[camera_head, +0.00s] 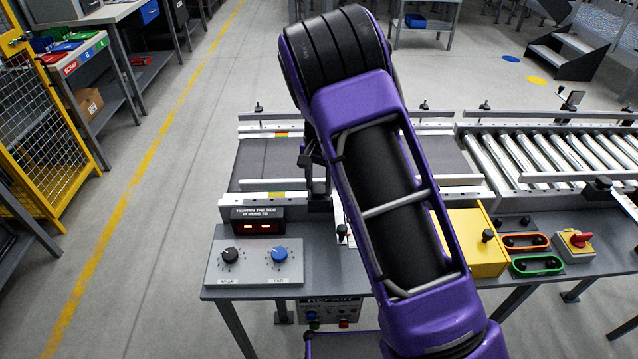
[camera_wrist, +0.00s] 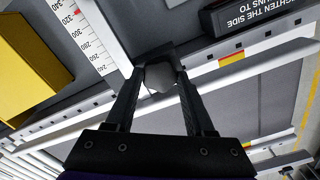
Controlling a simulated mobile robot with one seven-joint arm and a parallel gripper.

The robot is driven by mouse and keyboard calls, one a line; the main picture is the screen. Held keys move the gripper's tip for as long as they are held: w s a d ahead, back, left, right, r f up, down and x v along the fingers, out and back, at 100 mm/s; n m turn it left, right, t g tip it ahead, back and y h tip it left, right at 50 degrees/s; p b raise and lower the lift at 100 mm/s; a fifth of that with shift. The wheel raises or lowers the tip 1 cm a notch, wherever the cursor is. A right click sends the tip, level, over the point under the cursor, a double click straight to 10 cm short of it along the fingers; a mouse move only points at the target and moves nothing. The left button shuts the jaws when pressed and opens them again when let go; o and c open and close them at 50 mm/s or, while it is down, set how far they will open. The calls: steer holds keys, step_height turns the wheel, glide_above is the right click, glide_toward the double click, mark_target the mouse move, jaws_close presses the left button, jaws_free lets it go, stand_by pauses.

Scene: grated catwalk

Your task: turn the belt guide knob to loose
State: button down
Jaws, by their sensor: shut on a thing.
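A grey rounded piece (camera_wrist: 160,78), which looks like the belt guide knob, sits between the fingertips of my gripper (camera_wrist: 160,72) in the wrist view. The fingers are shut on it from both sides, over the belt's side rail. Its markings do not show, so I cannot tell its setting. In the head view my gripper (camera_head: 316,185) is a dark shape at the near rail, mostly hidden by my purple arm; the knob is hidden there. A white number scale (camera_wrist: 84,42) with a red mark lies beside the gripper in the wrist view.
The dark belt (camera_head: 265,165) runs behind the near rail. A panel holds a black knob (camera_head: 229,256) and a blue knob (camera_head: 279,254). A lit display (camera_head: 262,226) stands behind it. A yellow box (camera_head: 474,240) and a red switch (camera_head: 575,243) are at the right.

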steer(key=shift+n, duration=0.3)
steer(key=n+b, duration=0.1)
steer(key=n, duration=0.2)
steer(key=shift+n, duration=0.3)
steer(key=n, duration=0.9)
steer(key=shift+b, duration=0.3)
steer(key=shift+n, duration=2.2)
steer(key=shift+c, duration=1.4)
jaws_free()
